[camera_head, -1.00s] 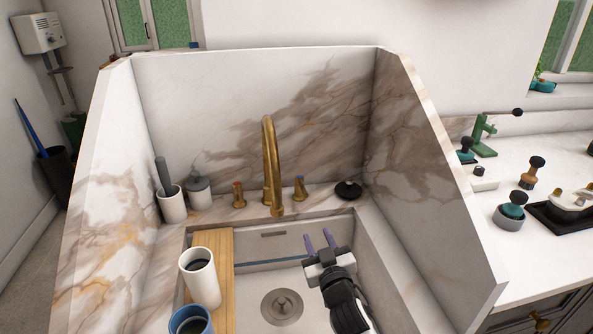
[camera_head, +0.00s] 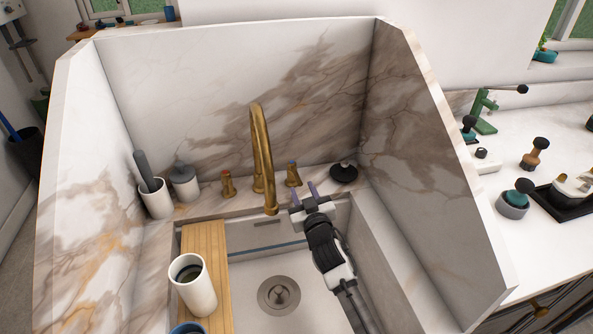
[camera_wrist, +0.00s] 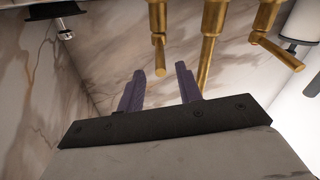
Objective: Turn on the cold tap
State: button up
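A tall gold spout (camera_head: 260,150) stands at the back of the sink, with a gold handle on each side. The right handle, with a bluish top, looks like the cold tap (camera_head: 293,178). The left handle (camera_head: 227,185) has a reddish top. My gripper (camera_head: 304,193) is just in front of the cold tap, its two purple fingers apart and nothing seen held. In the wrist view, the cold tap (camera_wrist: 158,20) is at the top, its lever end just above the gap between the fingers (camera_wrist: 160,72). I cannot tell whether they touch.
The sink basin (camera_head: 250,270) has marble walls at the back and sides. A wooden board (camera_head: 205,245) lies across its left side, with a white cup (camera_head: 193,285) on it. A black stopper-like item (camera_head: 343,173) sits right of the cold tap. A holder (camera_head: 156,200) stands at left.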

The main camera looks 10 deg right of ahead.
aim_at(292, 165)
jog(key=shift+w+a+p, duration=0.1)
jog(key=shift+w+p, duration=1.1)
jog(key=shift+w, duration=2.45)
grip_shut()
